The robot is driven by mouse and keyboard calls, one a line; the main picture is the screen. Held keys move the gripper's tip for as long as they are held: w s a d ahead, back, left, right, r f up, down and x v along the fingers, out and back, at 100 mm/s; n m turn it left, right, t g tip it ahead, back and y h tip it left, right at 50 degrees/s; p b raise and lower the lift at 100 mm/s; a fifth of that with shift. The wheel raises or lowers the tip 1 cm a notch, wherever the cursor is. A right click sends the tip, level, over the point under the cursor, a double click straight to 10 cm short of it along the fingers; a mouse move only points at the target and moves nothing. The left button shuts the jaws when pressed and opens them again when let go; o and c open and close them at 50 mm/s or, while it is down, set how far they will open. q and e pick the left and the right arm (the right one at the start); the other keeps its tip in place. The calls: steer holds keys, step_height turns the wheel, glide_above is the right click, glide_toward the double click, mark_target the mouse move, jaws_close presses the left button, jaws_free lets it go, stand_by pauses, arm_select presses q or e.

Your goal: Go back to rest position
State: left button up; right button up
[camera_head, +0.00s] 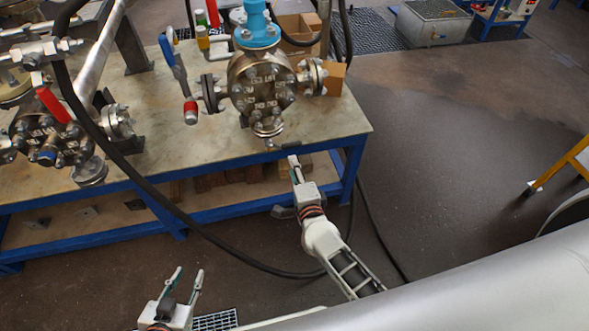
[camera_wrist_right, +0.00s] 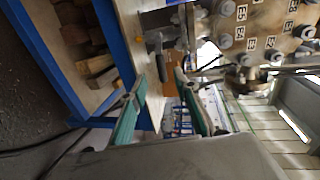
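My right gripper (camera_head: 296,166) is at the front right edge of the workbench, just in front of the lower flange of the blue-topped vessel (camera_head: 262,85). In the right wrist view its two greenish fingers (camera_wrist_right: 161,80) stand apart, with nothing seen held between them. The vessel's bolted, numbered flange (camera_wrist_right: 262,25) shows at the upper right there. My left gripper (camera_head: 184,281) is low at the bottom of the head view, over the floor in front of the bench. Its two fingers are spread and empty.
The workbench (camera_head: 330,128) has a blue frame and a lower shelf with wooden blocks (camera_wrist_right: 95,65). A second flanged vessel (camera_head: 45,135) stands at its left. A black hose (camera_head: 150,190) hangs in front. The floor (camera_head: 450,140) at right is mostly clear, with a yellow frame (camera_head: 560,165) at its edge.

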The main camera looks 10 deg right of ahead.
stand_by(0.4)
steer(key=s+d+f+n+g+y, duration=0.1)
steer(key=s+d+f+n+g, duration=0.1)
steer(key=s+n, duration=0.9)
steer(key=s+d+f+n+g+y, duration=0.1)
steer(key=s+d+f+n+g, duration=0.2)
steer(key=s+n, duration=0.8)
steer(key=shift+s+d+f+y, duration=0.25)
steer(key=shift+s+d+y, duration=0.15)
steer(key=shift+s+d, duration=0.2)
steer(key=shift+a+r, duration=0.1)
